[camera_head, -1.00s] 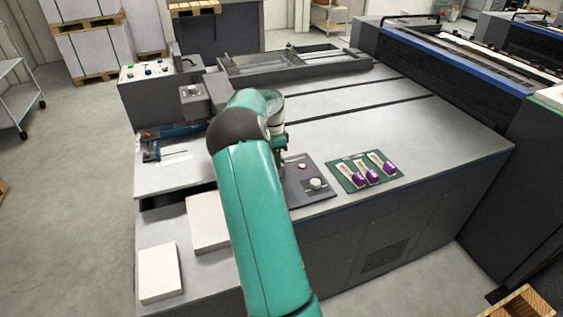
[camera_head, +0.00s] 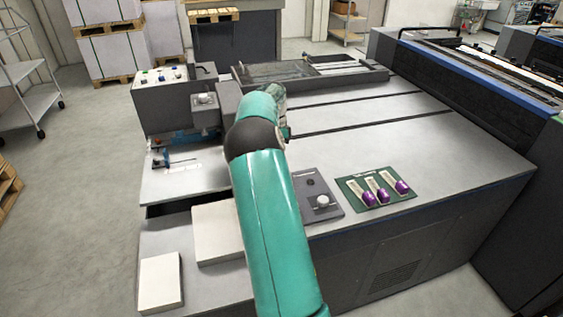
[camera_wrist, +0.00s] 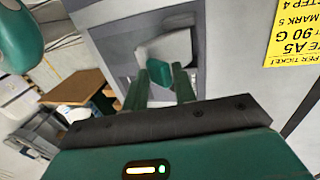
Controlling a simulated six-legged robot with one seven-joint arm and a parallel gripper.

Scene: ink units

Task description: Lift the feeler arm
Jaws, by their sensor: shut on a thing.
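In the wrist view my gripper (camera_wrist: 160,82) has its two dark green fingers around a small green block (camera_wrist: 158,72). The block is in front of a pale grey block (camera_wrist: 166,48) in a darker grey recess. The green block may be the feeler arm's tab, but I cannot tell for sure. In the head view my arm reaches over the feed table, and its far end hides my fingertips and what they hold. A blue piece with a thin dark rod (camera_head: 172,162) lies on the left part of the machine.
A green mat (camera_head: 350,190) with several purple-ended items lies right of my arm, beside a dark plate with a white knob (camera_head: 323,201). White paper stacks (camera_head: 161,282) stand at the front left. A yellow ticket (camera_wrist: 292,35) shows in the wrist view.

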